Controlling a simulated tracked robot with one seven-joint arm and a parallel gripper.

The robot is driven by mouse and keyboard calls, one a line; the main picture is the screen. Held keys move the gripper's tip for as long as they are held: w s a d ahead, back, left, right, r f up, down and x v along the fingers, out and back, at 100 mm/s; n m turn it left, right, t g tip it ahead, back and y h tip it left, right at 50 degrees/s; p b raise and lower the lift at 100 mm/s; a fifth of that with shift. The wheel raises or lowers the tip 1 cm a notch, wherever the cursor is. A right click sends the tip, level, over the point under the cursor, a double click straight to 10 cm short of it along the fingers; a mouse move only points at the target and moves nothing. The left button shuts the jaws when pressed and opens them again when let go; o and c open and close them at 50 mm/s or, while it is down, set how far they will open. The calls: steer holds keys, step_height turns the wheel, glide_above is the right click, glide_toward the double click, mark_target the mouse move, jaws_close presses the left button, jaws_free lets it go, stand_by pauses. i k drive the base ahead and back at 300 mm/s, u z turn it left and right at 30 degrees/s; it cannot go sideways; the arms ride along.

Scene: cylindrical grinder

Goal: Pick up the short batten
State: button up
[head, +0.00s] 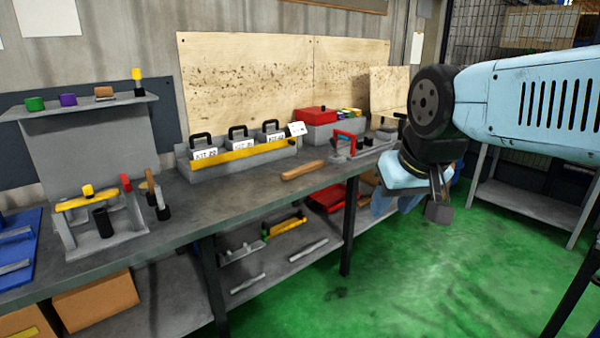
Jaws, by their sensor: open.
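The short batten appears to be the light-brown wooden bar (303,170) lying flat near the front edge of the grey workbench (215,190), in front of the kit holder. Nothing covers it. My gripper (438,205) hangs at the end of my blue and black arm at the right, past the bench's front edge and over the green floor. It is well to the right of the bar, apart from it. It points downward, and its jaws are open with nothing seen between them.
A grey holder with a yellow strip (240,153) and several kit boxes stands behind the bar. A red-handled fixture (350,144) is to its right, and a tool rack (100,225) is at the left. The bench top left of the bar is clear. A lower shelf (280,262) holds parts.

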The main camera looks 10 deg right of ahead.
mark_target(287, 175)
steer(key=u, duration=0.55)
steer(key=k, duration=1.3)
steer(key=u, duration=0.55)
steer(key=i, duration=1.75)
steer(key=z, duration=0.45)
steer(key=i, duration=1.05)
steer(key=z, duration=1.35)
steer(key=i, duration=1.1)
steer(key=z, duration=0.65)
